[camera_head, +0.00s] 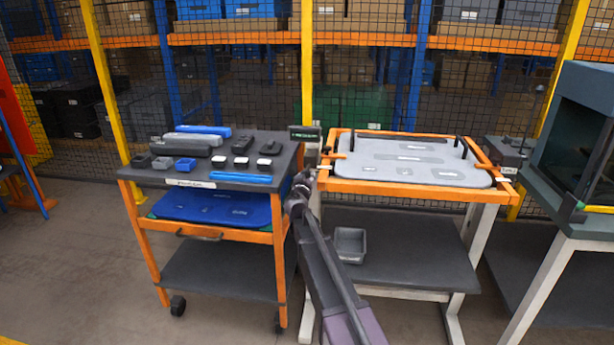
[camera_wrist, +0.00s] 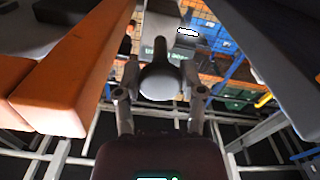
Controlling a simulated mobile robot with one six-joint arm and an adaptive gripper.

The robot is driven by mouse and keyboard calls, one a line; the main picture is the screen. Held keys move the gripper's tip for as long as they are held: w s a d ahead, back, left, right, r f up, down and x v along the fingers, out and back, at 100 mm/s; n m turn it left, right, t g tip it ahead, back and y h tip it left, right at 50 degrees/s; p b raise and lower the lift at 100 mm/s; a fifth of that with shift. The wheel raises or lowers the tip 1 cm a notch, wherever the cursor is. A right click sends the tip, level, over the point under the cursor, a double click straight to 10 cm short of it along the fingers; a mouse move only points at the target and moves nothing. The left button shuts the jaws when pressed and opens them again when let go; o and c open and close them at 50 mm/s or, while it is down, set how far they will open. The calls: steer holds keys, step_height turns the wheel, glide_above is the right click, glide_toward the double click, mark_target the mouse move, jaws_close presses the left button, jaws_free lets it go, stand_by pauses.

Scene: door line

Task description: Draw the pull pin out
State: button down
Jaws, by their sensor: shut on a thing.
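In the wrist view my gripper (camera_wrist: 160,90) is shut on a rounded grey knob (camera_wrist: 160,80), which I take to be the head of the pull pin. One finger is on each side of the knob. In the head view my gripper (camera_head: 306,180) is at the gap between the cart and the orange-framed table, near the table's left edge. It covers the pin there.
The cart (camera_head: 150,232) on the left carries grey and blue parts. The orange-framed table (camera_head: 400,193) is on the right, with a grey bin (camera_head: 350,245) on its lower shelf. A dark cabinet (camera_head: 580,140) stands far right. A mesh fence runs behind. The gap around my gripper is narrow.

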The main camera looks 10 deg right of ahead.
steer(key=shift+s, duration=0.2)
steer(key=shift+c, duration=2.3)
jaws_free()
steer(key=shift+a, duration=0.1)
steer(key=v, duration=1.2)
